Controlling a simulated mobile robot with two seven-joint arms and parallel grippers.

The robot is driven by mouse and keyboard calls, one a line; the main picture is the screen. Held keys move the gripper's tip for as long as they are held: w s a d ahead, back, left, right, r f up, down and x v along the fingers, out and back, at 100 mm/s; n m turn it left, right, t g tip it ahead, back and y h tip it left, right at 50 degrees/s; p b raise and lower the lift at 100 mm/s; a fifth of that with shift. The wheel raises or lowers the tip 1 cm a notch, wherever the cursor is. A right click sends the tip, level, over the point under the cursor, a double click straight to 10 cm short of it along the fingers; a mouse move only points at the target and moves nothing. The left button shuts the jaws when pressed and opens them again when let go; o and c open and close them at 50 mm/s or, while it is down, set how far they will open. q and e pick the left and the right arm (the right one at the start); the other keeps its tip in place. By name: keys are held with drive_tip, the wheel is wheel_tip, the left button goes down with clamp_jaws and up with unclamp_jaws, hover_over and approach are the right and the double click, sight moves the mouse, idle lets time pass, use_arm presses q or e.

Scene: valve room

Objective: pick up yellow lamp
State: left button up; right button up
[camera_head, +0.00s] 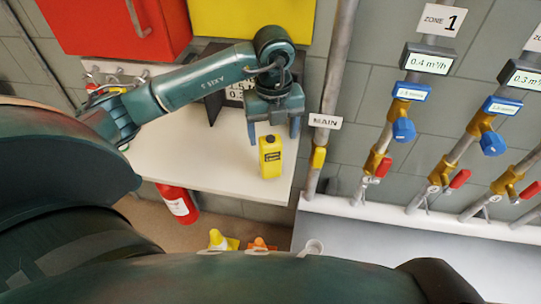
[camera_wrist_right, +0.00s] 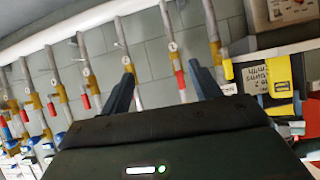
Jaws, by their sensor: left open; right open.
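The yellow lamp (camera_head: 270,162), a small upright block with a dark cap and a dark label, stands on the white shelf (camera_head: 225,170) near its right end. My left gripper (camera_head: 274,134) is open just above and behind it in the head view, its two fingers pointing down on either side of the cap. I cannot tell whether the fingers touch the lamp. My right gripper (camera_wrist_right: 163,85) is open and empty in the right wrist view, with pipes beyond its fingers. The right gripper does not show in the head view.
A dark-framed display (camera_head: 232,98) stands on the shelf behind my left arm. A red cabinet (camera_head: 110,25) and a yellow panel (camera_head: 245,18) are above. Pipes with blue and red valve handles (camera_head: 403,130) line the right wall. A red extinguisher (camera_head: 178,203) is below the shelf.

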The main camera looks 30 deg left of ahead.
sight(270, 152)
use_arm(q)
drive_tip(key=shift+s+f+p, duration=0.15)
drive_tip(key=shift+f, duration=0.85)
drive_tip(key=shift+s+f+p, duration=0.15)
drive_tip(key=shift+s+f, duration=0.05)
drive_tip(key=shift+f, duration=0.85)
drive_tip(key=shift+s+f+p, duration=0.15)
drive_tip(key=shift+f, duration=0.85)
drive_tip(key=shift+c, duration=0.3)
drive_tip(key=shift+r, duration=0.1)
drive_tip(key=c, duration=1.2)
